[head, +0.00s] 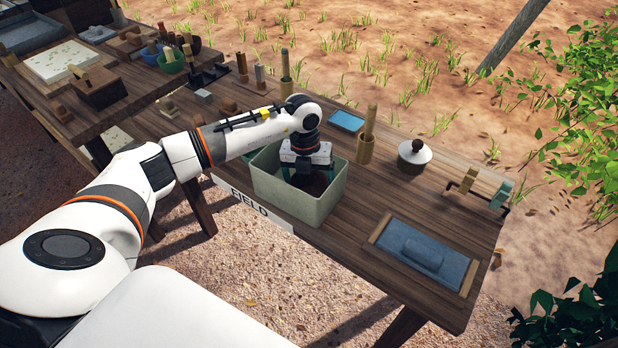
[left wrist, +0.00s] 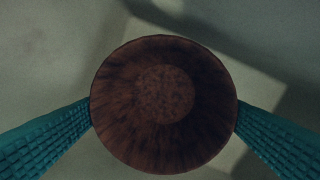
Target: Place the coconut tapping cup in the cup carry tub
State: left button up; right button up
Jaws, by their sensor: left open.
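The cup carry tub (head: 290,204) is a pale green box on the near side of the table. My left gripper (head: 303,182) reaches down into it from above. The brown coconut tapping cup (head: 318,184) is inside the tub, partly hidden by the gripper and the tub wall. In the left wrist view the cup (left wrist: 164,104) appears as a round dark brown bowl, with its inside facing the camera. The teal fingers of the open left gripper (left wrist: 164,125) stand on either side of it, close to its rim. The right gripper is not in view.
A blue slab in a wooden frame (head: 424,254) lies right of the tub. A wooden holder with a stick (head: 366,148), a white lidded pot (head: 413,156) and a blue pad (head: 346,121) stand behind. Several tools and bowls crowd the left side.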

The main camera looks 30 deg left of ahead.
pick_arm(q)
jog(key=shift+r, duration=0.3)
notch_tip(320, 180, up, 12)
jog(key=a+b, duration=0.1)
jog(key=shift+f, duration=0.15)
jog(key=shift+f, duration=0.1)
dwell(0.3)
